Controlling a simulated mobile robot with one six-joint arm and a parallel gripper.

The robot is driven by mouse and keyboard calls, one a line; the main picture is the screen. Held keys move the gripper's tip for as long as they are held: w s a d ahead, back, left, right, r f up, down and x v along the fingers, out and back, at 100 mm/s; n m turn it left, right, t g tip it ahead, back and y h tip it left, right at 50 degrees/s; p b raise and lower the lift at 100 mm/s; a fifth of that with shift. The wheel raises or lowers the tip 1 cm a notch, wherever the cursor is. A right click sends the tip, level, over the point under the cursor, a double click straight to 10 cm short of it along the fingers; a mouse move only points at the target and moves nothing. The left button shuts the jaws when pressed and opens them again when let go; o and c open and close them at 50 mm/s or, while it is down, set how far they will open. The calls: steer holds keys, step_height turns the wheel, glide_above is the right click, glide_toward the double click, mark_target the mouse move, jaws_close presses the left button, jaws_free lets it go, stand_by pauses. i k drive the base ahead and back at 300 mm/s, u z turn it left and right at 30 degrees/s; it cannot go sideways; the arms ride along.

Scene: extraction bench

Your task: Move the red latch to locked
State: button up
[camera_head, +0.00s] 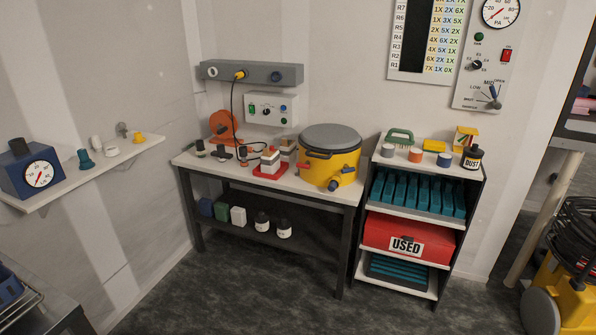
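A yellow drum (345,170) with a grey lid (330,138) stands on the right part of the workbench. A small red-orange part (305,166) shows at the drum's left side, below the lid rim. It may be the red latch, but it is too small to tell its position or whether it is locked. A blue-grey fitting (335,185) sticks out low on the drum's front. My gripper is not in view.
The workbench (270,185) also holds an orange reel (222,125), a red-based block (270,165) and small tools. A shelf unit (415,210) with a red box marked USED (405,238) stands to its right. A yellow machine (565,290) is at far right. The floor (250,295) in front is clear.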

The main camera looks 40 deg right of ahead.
mark_target(307, 165)
steer(key=z, duration=0.05)
steer(key=i, duration=1)
steer(key=u, duration=0.05)
